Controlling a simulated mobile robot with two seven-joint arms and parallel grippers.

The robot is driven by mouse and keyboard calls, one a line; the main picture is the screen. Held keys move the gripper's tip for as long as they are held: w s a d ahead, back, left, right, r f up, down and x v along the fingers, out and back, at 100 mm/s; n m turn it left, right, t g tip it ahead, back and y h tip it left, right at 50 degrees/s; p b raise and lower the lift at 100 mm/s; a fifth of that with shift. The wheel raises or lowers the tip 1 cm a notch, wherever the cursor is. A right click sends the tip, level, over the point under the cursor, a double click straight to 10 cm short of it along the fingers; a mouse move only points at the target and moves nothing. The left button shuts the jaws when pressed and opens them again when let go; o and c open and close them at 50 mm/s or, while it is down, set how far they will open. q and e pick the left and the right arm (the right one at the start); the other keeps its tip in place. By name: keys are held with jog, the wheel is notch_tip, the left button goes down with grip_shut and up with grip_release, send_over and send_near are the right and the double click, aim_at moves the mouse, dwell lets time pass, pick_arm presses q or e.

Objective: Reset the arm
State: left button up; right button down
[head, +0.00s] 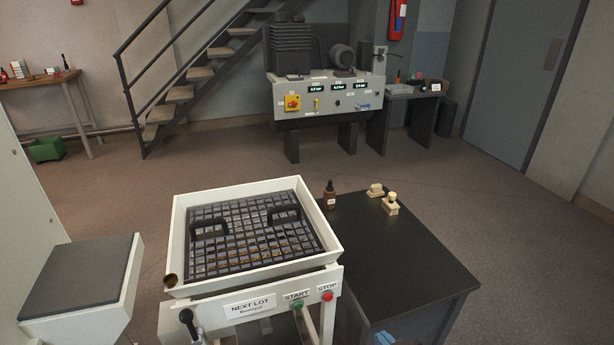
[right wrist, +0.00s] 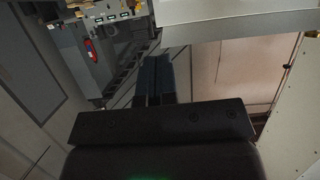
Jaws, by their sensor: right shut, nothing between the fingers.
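My right gripper (right wrist: 152,80) shows in the right wrist view, with its two dark blue fingers together and nothing between them. Its dark body fills the lower part of that view. The fingers are tilted away from the floor scene, and the picture is turned. In the head view, small blue parts show at the bottom edge by the dark table, and I cannot tell what they are. My left gripper is in neither view.
A white tray stand (head: 178,236) holds a dark grid with two handles; START (head: 298,305) and STOP (head: 328,296) buttons are on its front. A dark table (head: 400,250) beside it bears a brown bottle (head: 330,196) and beige pieces (head: 390,204).

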jog(key=s+d+f+m+g+h+p, duration=0.1)
jog(key=s+d+h, duration=0.1)
jog(key=s+d, duration=0.4)
jog(key=s+d+f+m+g+h+p, duration=0.1)
jog(key=s+d, duration=0.4)
jog(key=s, duration=0.9)
jog(key=shift+s+d+f+m+h+p, duration=0.15)
jog(key=shift+d+f+m+h+p, duration=0.3)
jog(key=shift+f+h+p, duration=0.35)
jog(key=shift+a, duration=0.1)
